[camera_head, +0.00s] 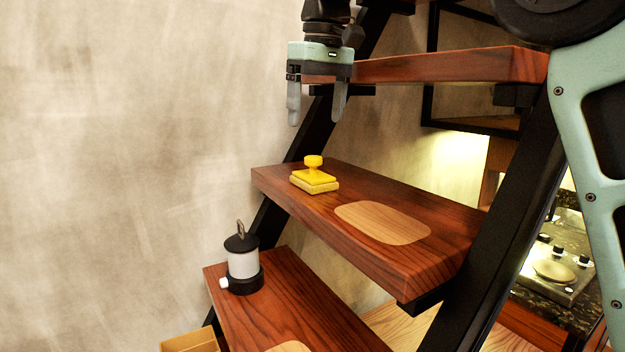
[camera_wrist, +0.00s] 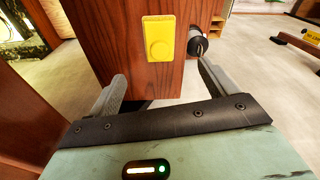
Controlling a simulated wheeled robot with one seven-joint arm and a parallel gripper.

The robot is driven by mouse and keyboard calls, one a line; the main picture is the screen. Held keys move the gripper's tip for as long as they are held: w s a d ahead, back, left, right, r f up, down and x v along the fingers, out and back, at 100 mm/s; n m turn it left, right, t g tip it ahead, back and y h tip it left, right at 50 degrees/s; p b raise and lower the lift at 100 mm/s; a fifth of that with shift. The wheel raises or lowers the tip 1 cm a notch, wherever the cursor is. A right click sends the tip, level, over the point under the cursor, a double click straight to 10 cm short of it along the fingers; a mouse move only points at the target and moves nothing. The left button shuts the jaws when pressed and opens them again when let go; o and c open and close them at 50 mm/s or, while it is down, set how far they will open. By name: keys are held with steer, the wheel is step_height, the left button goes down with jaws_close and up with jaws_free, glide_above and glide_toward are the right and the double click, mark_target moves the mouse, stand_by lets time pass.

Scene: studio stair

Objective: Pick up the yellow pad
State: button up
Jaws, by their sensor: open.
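The yellow pad (camera_head: 314,179) has a round knob on top and lies on the left part of a dark red wooden stair tread (camera_head: 400,270). In the wrist view the yellow pad (camera_wrist: 158,40) is seen from above, knob toward me, beyond my fingertips. My gripper (camera_head: 317,108) hangs above the pad with its fingers pointing down, clearly apart from it. In the wrist view my gripper (camera_wrist: 160,85) has its two fingers spread with nothing between them.
A pale oval inlay (camera_head: 383,223) lies on the tread, right of the pad. A lantern (camera_head: 242,262) stands on the tread below. A higher tread (camera_head: 450,66) is beside my gripper. Black stair stringers (camera_head: 490,240) run diagonally. A plain wall is at left.

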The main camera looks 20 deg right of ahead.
mark_target(315, 157)
steer(key=f, duration=0.6)
steer(key=shift+w+a+p, duration=0.15)
steer(key=shift+w+p, duration=0.1)
steer(key=shift+p, duration=0.15)
steer(key=shift+w+f+p, duration=0.2)
steer(key=shift+f+p, duration=1)
steer(key=shift+f, duration=1.5)
steer(key=shift+c, duration=0.3)
steer(key=c, duration=1)
